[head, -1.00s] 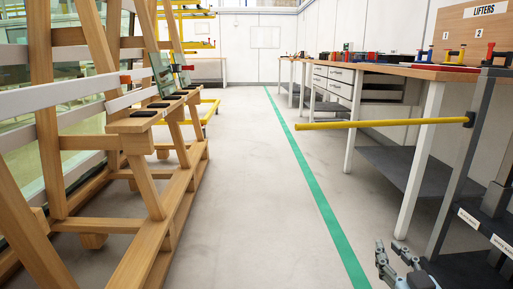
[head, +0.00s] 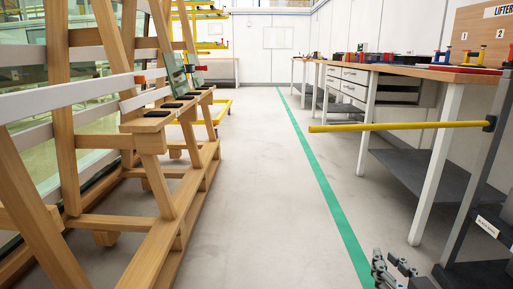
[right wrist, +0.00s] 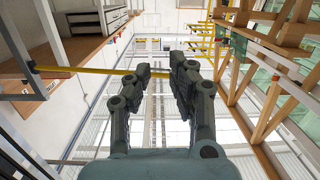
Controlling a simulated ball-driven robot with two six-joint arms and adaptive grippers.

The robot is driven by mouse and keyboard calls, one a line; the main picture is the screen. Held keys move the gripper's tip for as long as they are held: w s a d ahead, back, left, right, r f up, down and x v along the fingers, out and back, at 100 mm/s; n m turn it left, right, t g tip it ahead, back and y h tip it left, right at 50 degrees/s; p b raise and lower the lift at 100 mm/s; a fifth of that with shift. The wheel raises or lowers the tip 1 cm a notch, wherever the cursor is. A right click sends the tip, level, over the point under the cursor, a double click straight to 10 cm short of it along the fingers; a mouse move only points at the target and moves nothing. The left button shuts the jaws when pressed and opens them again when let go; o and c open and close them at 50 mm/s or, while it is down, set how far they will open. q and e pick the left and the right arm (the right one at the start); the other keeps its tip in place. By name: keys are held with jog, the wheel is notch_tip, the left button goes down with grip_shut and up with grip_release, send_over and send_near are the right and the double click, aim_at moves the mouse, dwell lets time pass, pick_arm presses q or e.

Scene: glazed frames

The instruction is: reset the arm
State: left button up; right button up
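My right gripper (head: 393,268) shows at the bottom edge of the head view, right of the green floor line, and is partly cut off by the frame. In the right wrist view its two grey fingers (right wrist: 160,72) stand apart with a gap between them. The gripper is open and nothing is between the fingers. A yellow bar shows behind the fingertips there. My left gripper is in neither view now.
A wooden rack (head: 152,252) with glass panes stands on the left. A workbench (head: 428,71) with tools runs along the right. A yellow bar (head: 400,127) sticks out leftward from a dark post at right. Clear floor (head: 250,190) lies between, with a green line (head: 326,188).

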jog(key=s+d+f+g, duration=0.2)
jog(key=s+f+g, duration=0.6)
jog(key=s+f, duration=1.1)
pick_arm(q)
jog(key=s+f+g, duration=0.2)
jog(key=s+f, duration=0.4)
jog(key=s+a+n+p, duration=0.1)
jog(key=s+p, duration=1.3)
jog(key=p, duration=0.1)
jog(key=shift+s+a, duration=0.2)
pick_arm(e)
jog(key=s+d+f+g, duration=0.1)
jog(key=s+g, duration=0.3)
jog(key=s, duration=1.2)
jog(key=s+d+f+g+h, duration=0.1)
jog(key=s+f+g, duration=0.2)
jog(key=s, duration=1.4)
jog(key=shift+d+f+g, duration=0.15)
jog(key=shift+f+g, duration=0.05)
jog(key=shift+g, duration=0.5)
jog(key=shift+s, duration=0.1)
